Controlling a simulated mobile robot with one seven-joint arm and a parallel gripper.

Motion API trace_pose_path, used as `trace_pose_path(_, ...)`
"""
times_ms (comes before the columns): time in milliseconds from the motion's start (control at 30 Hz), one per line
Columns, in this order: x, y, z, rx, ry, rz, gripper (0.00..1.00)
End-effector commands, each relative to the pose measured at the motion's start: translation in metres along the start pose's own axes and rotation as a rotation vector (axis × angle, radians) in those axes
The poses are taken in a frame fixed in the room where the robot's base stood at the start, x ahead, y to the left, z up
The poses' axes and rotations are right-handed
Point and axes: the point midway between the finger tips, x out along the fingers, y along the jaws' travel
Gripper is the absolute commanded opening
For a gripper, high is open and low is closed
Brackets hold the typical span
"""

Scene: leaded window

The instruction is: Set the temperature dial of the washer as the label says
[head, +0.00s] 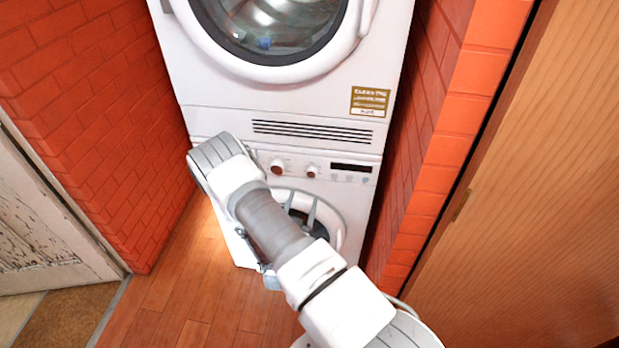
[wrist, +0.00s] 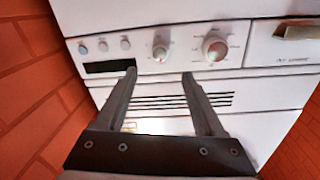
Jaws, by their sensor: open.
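The washer's white control panel (head: 325,158) carries a larger red-brown dial (head: 277,167) at left and a smaller one (head: 312,171) to its right. In the wrist view the panel appears upside down, with the larger dial (wrist: 215,48) right of the smaller dial (wrist: 160,52). Their markings are too small to read, so I cannot tell which is temperature. My gripper (wrist: 159,74) is open and empty, its fingertips apart from the panel and nearly in line with the smaller dial. A gold-and-white label (head: 370,102) is on the upper machine; its text is mostly illegible.
A dark display (head: 351,167) and small buttons lie right of the dials. The washer's round door (head: 338,225) is below, partly hidden by my arm. Red brick walls (head: 90,110) stand close on both sides. A wooden door (head: 530,200) is at right.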

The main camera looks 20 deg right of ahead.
Motion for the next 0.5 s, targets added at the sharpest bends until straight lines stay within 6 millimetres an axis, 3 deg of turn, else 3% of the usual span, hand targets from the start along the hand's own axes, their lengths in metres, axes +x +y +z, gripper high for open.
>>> trace_pose_path(200, 0.050, 0.001, -0.001, 0.002, 0.004, 0.001, 0.71)
trace_pose_path(500, 0.093, 0.000, 0.000, 0.001, 0.001, 0.001, 0.71)
